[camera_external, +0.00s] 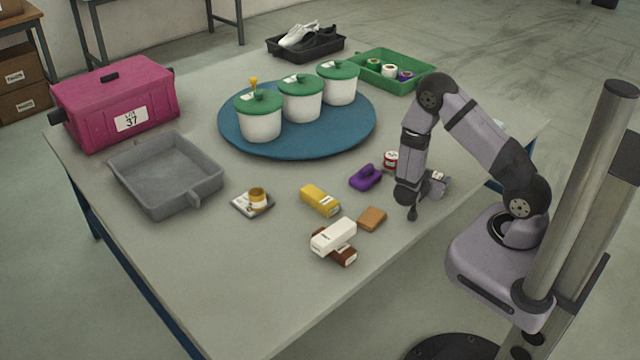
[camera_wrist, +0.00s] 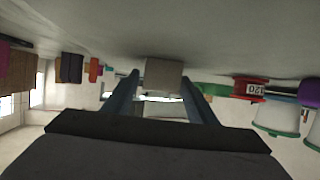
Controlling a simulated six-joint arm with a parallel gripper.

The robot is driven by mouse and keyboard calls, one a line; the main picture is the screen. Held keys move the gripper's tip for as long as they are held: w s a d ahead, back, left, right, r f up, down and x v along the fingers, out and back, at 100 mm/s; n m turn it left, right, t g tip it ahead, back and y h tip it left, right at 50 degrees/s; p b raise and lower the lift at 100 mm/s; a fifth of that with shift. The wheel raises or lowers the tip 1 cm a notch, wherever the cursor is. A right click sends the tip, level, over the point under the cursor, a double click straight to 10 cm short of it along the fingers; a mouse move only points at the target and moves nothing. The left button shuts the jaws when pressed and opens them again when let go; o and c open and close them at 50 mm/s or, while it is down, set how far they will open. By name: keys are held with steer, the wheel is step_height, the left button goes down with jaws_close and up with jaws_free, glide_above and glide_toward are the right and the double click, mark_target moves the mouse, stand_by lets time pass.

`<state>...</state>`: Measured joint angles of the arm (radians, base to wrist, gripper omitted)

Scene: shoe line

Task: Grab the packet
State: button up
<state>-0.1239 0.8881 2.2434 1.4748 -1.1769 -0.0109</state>
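A small grey packet (camera_wrist: 163,73) stands on the table in front of my gripper in the wrist view, where the picture is upside down. My gripper (camera_wrist: 160,82) is open, with its two fingers apart and the packet's face showing between the tips. I cannot tell how far the fingers reach along its sides. In the external view, my gripper (camera_external: 412,205) is low over the right side of the table, and a grey piece with a white label (camera_external: 438,183) shows just right of it. It is partly hidden by the wrist.
A red spool (camera_external: 391,160) and a purple item (camera_external: 365,178) lie left of my gripper. A brown block (camera_external: 372,218), yellow box (camera_external: 320,200) and white box (camera_external: 333,236) lie nearer the front. White pots stand on a blue disc (camera_external: 225,125). A green tray (camera_external: 420,82) is behind.

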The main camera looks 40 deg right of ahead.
mark_target(435, 176)
steer(key=c, duration=0.9)
step_height(435, 176, up, 10)
steer(key=shift+r+p, duration=0.1)
steer(key=shift+p, duration=1.15)
